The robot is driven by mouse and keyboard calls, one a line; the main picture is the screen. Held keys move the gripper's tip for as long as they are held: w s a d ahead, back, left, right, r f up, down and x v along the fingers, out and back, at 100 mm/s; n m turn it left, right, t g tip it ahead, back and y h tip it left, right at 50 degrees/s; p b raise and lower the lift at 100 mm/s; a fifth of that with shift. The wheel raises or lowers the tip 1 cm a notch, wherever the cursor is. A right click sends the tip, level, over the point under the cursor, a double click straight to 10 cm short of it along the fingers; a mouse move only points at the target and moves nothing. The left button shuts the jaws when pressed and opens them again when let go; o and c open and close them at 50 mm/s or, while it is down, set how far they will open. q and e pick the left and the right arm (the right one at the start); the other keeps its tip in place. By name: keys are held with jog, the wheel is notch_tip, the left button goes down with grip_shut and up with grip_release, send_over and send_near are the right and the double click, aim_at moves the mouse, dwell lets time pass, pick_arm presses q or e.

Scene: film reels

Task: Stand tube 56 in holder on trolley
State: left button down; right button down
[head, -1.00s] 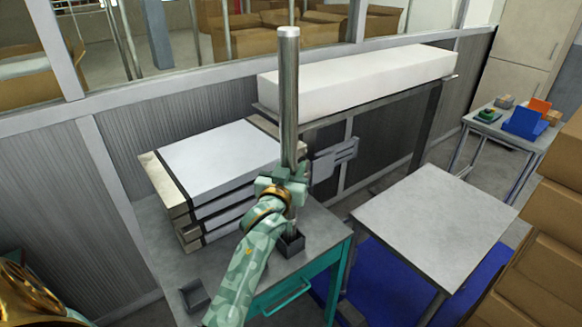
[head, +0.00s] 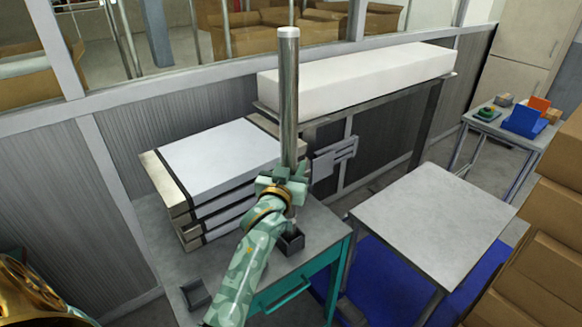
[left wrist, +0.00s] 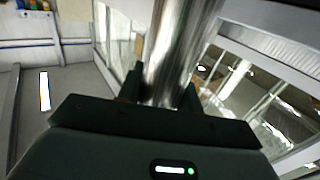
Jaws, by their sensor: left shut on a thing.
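A shiny metal tube (head: 289,95) stands upright in the head view; no number on it can be read. My left gripper (head: 287,178) is shut around its lower part. The tube also fills the upper middle of the left wrist view (left wrist: 180,50), between the fingers. Below the gripper, a small dark square holder (head: 291,243) sits on the teal trolley (head: 312,255), and the tube's lower end appears at it. My arm and gripper partly cover this spot, so how far the tube is inside cannot be told. My right gripper is not in view.
Strapped stacked boxes (head: 215,160) lie left of the tube on the trolley. A second small dark holder (head: 195,294) sits near the front left. A grey table (head: 435,222) stands to the right, and cardboard boxes (head: 540,250) are stacked at far right.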

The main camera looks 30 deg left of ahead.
pick_arm(q)
jog(key=shift+f+b, duration=0.35)
jog(key=shift+f, duration=0.15)
jog(key=c, duration=1.2)
grip_release()
jog(key=shift+f, duration=0.1)
jog(key=shift+s, duration=0.15)
